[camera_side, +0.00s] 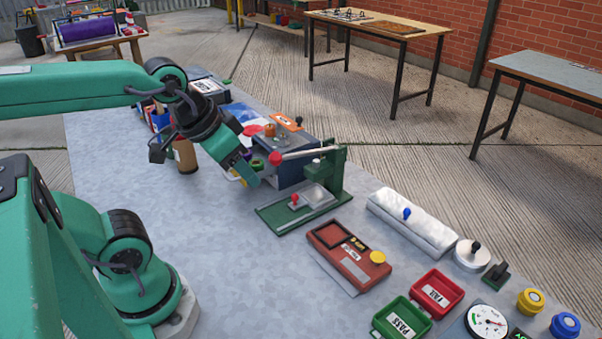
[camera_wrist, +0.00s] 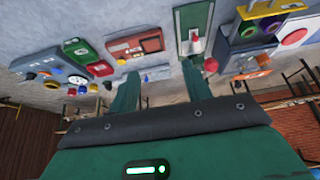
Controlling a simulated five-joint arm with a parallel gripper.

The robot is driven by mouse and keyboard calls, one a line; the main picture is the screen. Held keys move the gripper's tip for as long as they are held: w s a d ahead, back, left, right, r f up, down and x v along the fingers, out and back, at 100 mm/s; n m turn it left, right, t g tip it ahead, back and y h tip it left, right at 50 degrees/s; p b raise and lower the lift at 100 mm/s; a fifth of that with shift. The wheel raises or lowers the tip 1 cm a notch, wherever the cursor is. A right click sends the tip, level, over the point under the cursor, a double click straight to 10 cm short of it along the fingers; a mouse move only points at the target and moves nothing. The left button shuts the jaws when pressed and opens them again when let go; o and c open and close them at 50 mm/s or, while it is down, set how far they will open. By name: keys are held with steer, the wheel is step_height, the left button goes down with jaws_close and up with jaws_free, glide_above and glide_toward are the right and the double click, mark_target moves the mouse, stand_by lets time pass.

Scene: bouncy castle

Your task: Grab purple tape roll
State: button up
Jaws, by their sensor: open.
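A small purple ring, which looks like the purple tape roll (camera_wrist: 277,5), shows at the top right of the wrist view.
A green lever press (camera_side: 330,190) stands right beside the blue box, its arm reaching over it. A brown cylinder (camera_side: 185,155) stands left of my gripper. A red tray (camera_side: 436,294) and a green tray (camera_side: 402,320) lie at front right. The near grey tabletop (camera_side: 240,265) is clear.

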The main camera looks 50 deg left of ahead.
steer(key=shift+w, duration=0.1)
steer(key=w+a+n+g+y, duration=0.1)
steer(key=w+a+n+g, duration=0.2)
steer(key=w+a+n, duration=0.65)
steer(key=w+a+f+n+g, duration=0.1)
steer(key=w+a+f, duration=0.1)
steer(key=a, duration=0.4)
steer(key=w+a+f+n, duration=0.1)
steer(key=a+f, duration=0.2)
steer(key=a, duration=0.4)
steer(key=w+a+f+n+g+h, duration=0.1)
steer(key=w+a+f, duration=0.1)
steer(key=a, duration=0.5)
steer(key=shift+w+a+f+g, duration=0.2)
steer(key=shift+w+f+g, duration=0.1)
steer(key=shift+f, duration=0.35)
steer(key=shift+a+f, duration=0.2)
steer(key=shift+a, duration=0.1)
steer(key=shift+d+f, duration=0.15)
steer(key=shift+f, duration=3.75)
steer(key=c, duration=0.8)
